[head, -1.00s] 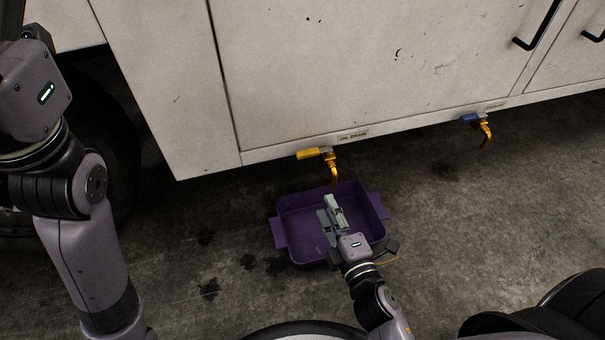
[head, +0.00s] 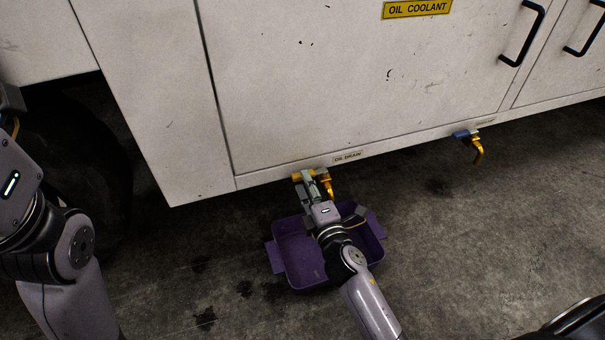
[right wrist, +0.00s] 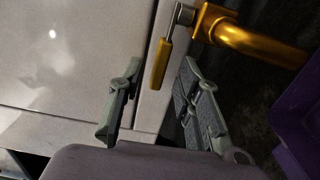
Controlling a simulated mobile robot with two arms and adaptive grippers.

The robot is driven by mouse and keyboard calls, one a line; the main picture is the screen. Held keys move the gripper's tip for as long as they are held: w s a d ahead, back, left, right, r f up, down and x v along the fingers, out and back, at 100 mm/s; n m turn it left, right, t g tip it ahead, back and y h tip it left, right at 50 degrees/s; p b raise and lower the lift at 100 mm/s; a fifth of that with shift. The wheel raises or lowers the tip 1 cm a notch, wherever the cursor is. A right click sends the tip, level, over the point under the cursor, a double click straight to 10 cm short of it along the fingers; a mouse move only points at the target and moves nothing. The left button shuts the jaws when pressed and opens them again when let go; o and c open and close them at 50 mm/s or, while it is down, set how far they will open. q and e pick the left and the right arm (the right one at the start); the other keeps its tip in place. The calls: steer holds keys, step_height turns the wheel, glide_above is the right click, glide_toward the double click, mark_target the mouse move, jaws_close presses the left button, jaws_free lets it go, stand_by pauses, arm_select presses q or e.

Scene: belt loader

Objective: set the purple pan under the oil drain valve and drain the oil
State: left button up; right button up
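The purple pan (head: 290,262) sits on the floor below the yellow-handled oil drain valve (head: 328,187), under the label "OIL DRAIN". It also shows at the right edge of the right wrist view (right wrist: 302,120). My right gripper (head: 307,184) is up at the valve's yellow handle (head: 297,177). In the right wrist view my right gripper (right wrist: 157,95) is open, with the yellow handle (right wrist: 161,64) ahead of and between its fingers, apart from both. The brass spout (right wrist: 262,42) is to the right. No oil flow is visible. My left gripper is out of view; only my left arm shows.
A second valve with a blue handle (head: 465,135) hangs further right on the white cabinet (head: 300,90). A yellow "OIL COOLANT" sign (head: 417,9) and black door handles (head: 522,35) are above. Dark stains (head: 203,316) mark the floor left of the pan.

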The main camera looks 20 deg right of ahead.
steer(key=shift+w, duration=1.8)
steer(key=shift+c, duration=0.4)
steer(key=shift+a, duration=0.1)
jaws_close()
